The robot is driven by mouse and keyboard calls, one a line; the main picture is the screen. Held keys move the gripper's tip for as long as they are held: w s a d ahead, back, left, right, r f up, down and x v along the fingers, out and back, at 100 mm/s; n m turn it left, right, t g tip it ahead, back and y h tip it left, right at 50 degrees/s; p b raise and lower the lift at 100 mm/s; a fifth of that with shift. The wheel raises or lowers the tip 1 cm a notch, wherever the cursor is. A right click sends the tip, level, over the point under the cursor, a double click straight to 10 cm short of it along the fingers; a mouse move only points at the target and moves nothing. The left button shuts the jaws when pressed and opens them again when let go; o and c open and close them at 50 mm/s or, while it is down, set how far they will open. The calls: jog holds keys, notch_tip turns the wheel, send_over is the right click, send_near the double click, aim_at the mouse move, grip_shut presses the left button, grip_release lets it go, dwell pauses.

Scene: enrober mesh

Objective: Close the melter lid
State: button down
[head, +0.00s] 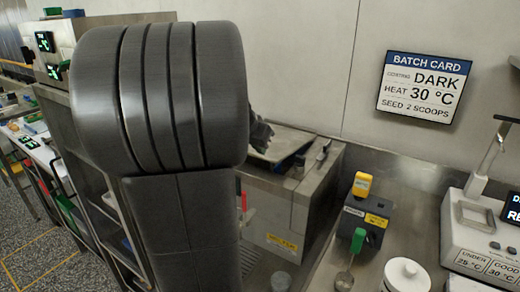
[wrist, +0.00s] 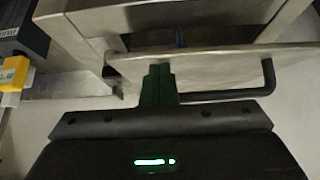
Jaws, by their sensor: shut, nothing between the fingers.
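The melter (head: 275,205) is a metal box behind my arm in the head view, with much of it hidden. Its lid (head: 285,143) shows as a tilted metal plate at the box top, partly covered by my arm. In the wrist view the lid (wrist: 215,57) is a pale plate seen nearly edge-on, with a dark gap behind it. A black bent handle (wrist: 268,80) runs along its near side. My gripper (wrist: 158,70) is shut and empty, its fingertips at the lid's near edge, left of the handle. I cannot tell whether they touch it.
A dark device with a yellow top (head: 362,185) stands right of the melter, and its yellow part (wrist: 14,73) shows in the wrist view. A white lidded pot (head: 406,275) and a white scale-like unit (head: 485,235) stand further right. A batch card (head: 424,88) hangs on the wall.

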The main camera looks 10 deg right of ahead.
aim_at(262, 174)
jog(key=shift+t+h, duration=0.8)
jog(key=shift+s+a+f+b, duration=0.15)
jog(key=shift+f+b, duration=1)
jog(key=shift+b, duration=0.9)
jog(key=shift+s+a+f+b, duration=0.15)
jog(key=shift+f+b, duration=0.95)
jog(key=shift+b, duration=0.95)
jog(key=shift+s+a+f+b, duration=0.15)
jog(key=shift+f+b, duration=1)
jog(key=shift+b, duration=0.9)
jog(key=shift+f+b, duration=0.1)
jog(key=shift+b, duration=0.2)
jog(key=shift+s+f, duration=0.1)
jog(key=shift+f, duration=0.05)
notch_tip(262, 174, up, 5)
jog(key=p, duration=0.3)
jog(key=shift+d, duration=0.1)
jog(key=v, duration=1)
jog(key=shift+r, duration=0.25)
jog(key=shift+w, duration=0.2)
